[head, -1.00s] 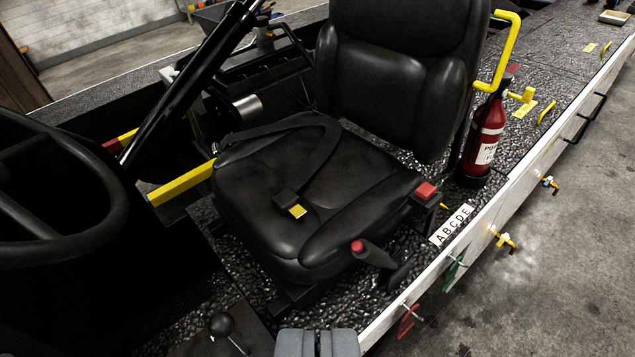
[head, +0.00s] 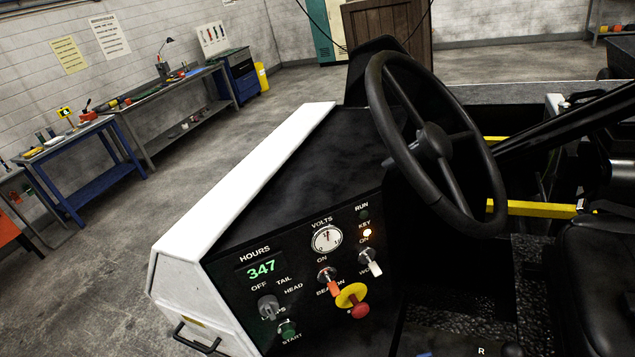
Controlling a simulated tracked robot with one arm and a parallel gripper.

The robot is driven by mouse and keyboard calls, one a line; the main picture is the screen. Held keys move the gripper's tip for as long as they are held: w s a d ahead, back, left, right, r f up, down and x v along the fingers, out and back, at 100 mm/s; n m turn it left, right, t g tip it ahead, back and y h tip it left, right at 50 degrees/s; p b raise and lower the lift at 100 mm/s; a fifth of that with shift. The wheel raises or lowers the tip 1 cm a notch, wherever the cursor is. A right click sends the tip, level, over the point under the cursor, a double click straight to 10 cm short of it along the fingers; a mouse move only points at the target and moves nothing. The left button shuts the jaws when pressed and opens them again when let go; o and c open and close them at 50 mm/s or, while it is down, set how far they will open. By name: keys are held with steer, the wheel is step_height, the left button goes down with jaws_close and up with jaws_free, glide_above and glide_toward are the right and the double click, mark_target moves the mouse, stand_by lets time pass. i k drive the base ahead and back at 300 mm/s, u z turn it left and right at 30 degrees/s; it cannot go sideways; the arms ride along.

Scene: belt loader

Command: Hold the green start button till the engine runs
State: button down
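The green start button (head: 287,328) is low on the black control panel (head: 225,262), just above the START label. The RUN lamp (head: 364,214) at the panel's upper right looks dark. The hours display (head: 262,270) reads 347 in green. My gripper does not show in this view, so nothing is seen touching the button.
A grey knob (head: 268,306) sits close above the button. A red mushroom knob on a yellow base (head: 352,297) and toggle switches are to its right. The steering wheel (head: 434,140) rises at the panel's right. Open floor (head: 90,285) lies left.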

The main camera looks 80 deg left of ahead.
mark_target(288, 332)
steer(key=u, duration=1.15)
steer(key=k, duration=0.9)
steer(key=u, duration=0.35)
steer(key=i, duration=1)
